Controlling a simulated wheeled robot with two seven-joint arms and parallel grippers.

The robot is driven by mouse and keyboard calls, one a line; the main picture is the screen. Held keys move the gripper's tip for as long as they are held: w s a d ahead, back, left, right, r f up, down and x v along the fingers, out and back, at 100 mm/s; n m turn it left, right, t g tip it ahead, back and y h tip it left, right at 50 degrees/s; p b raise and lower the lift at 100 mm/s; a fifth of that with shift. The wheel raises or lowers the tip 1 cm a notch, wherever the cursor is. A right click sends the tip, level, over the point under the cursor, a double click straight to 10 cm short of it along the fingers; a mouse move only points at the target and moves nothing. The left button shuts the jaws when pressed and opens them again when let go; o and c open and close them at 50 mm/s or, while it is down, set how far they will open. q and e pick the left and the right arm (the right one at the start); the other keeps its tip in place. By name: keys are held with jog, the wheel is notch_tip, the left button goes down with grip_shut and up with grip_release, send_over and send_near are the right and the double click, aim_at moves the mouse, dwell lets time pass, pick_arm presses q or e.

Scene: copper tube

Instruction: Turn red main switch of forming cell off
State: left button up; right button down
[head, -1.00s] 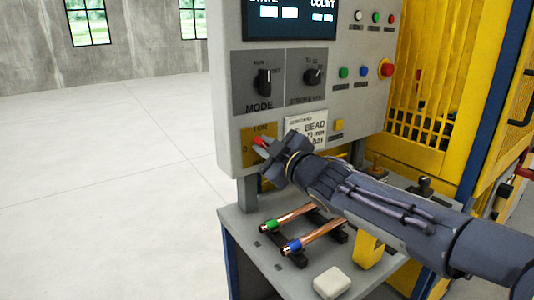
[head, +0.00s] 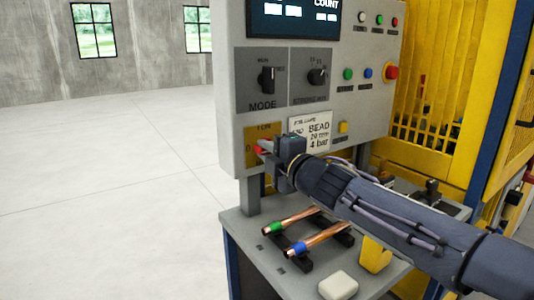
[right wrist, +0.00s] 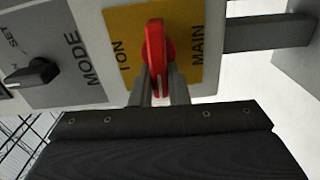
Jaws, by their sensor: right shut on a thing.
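The red main switch handle (right wrist: 155,45) sits on a yellow plate (right wrist: 122,28) marked I ON and MAIN. In the right wrist view the handle lies upright in the picture, crosswise to the I ON direction. In the head view a bit of its red (head: 260,149) shows beside the 0 mark at the plate's left. My right gripper (head: 268,147) is at the panel's lower left, shut on the handle. Its two fingers also show in the right wrist view (right wrist: 162,88). The gripper hides part of the plate. My left gripper is out of view.
Black MODE knob (head: 267,80) and a second knob (head: 318,76) sit above. A red mushroom button (head: 391,72) is at the right. Copper tubes (head: 318,240) lie on a black rack below. A yellow machine guard (head: 430,60) stands right; floor at left is clear.

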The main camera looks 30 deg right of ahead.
jog(key=shift+f+n, duration=0.15)
jog(key=shift+n, duration=0.25)
jog(key=c, duration=1.4)
grip_release()
jog(key=shift+s, duration=0.1)
jog(key=s+p, duration=0.2)
jog(key=s, duration=0.5)
jog(key=shift+s+d+p, duration=0.3)
jog(key=shift+p, duration=0.05)
